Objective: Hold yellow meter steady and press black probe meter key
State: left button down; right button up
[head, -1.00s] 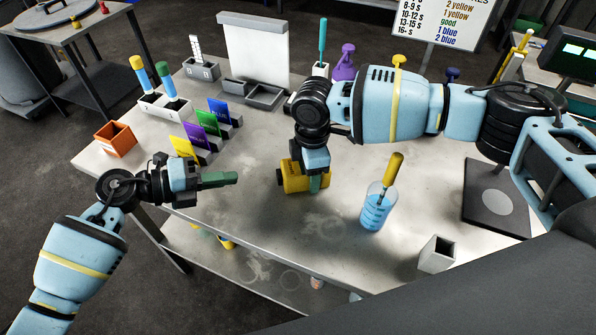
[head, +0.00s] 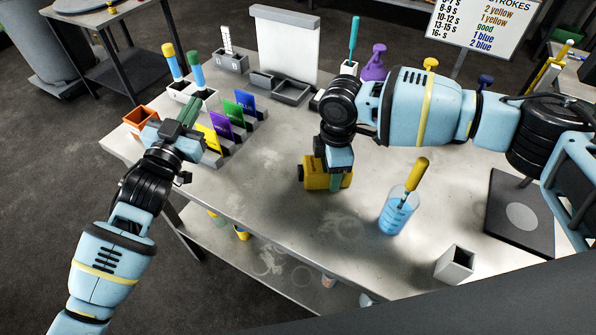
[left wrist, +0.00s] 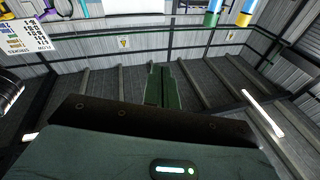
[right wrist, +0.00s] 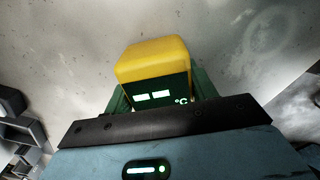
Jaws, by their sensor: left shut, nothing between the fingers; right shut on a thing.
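The yellow meter (head: 316,178) is on the table near the middle. A small dark part (head: 301,173) shows at its left end; I cannot tell if it is the black key. In the right wrist view the meter (right wrist: 152,58) has a dark lit display with dashes and °C. My right gripper (head: 336,184) points down and is shut around the meter. My left gripper (head: 186,112) is shut and empty, well left of the meter, in front of the two-tube holder. In the left wrist view its green fingers (left wrist: 161,85) are together.
A beaker (head: 395,212) of blue liquid with a yellow-handled tool stands right of the meter. Coloured cards (head: 228,120) stand between my left gripper and the meter. An orange box (head: 139,118) is at the left edge. A small white open box (head: 455,264) is at front right.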

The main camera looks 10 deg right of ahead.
aim_at(284, 186)
pick_arm(q)
jog(key=f+n, duration=0.1)
jog(key=f+n+g+y, duration=0.1)
jog(key=f+n+g, duration=0.1)
jog(key=shift+s+a+f+n+y, duration=0.25)
jog(key=shift+f+n+y, duration=0.05)
jog(key=f+g, duration=0.1)
jog(key=s+d+f+n, duration=0.1)
jog(key=f+n+g, duration=0.1)
jog(key=shift+s+d+f+g, duration=0.15)
jog(key=shift+s+f+g, duration=0.15)
jog(key=shift+s+f, duration=0.1)
jog(key=s+d+f+n+g+h, duration=0.1)
jog(key=s+d, duration=0.1)
jog(key=s+d+f+n+g+h, duration=0.1)
jog(key=s+f+n+g, duration=0.1)
jog(key=s+d+f+n+g+h, duration=0.1)
jog(key=s+d+f+g, duration=0.1)
jog(key=shift+s+d+n, duration=0.15)
jog(key=shift+d+n, duration=0.15)
jog(key=shift+s+d+f+g+h, duration=0.15)
jog(key=shift+s+d+g+h, duration=0.25)
jog(key=shift+s+g, duration=0.1)
jog(key=shift+s+d, duration=0.15)
jog(key=shift+d, duration=2.05)
jog(key=shift+s+d, duration=0.15)
jog(key=shift+d, duration=2)
jog(key=shift+d, duration=0.15)
jog(key=shift+d, duration=0.25)
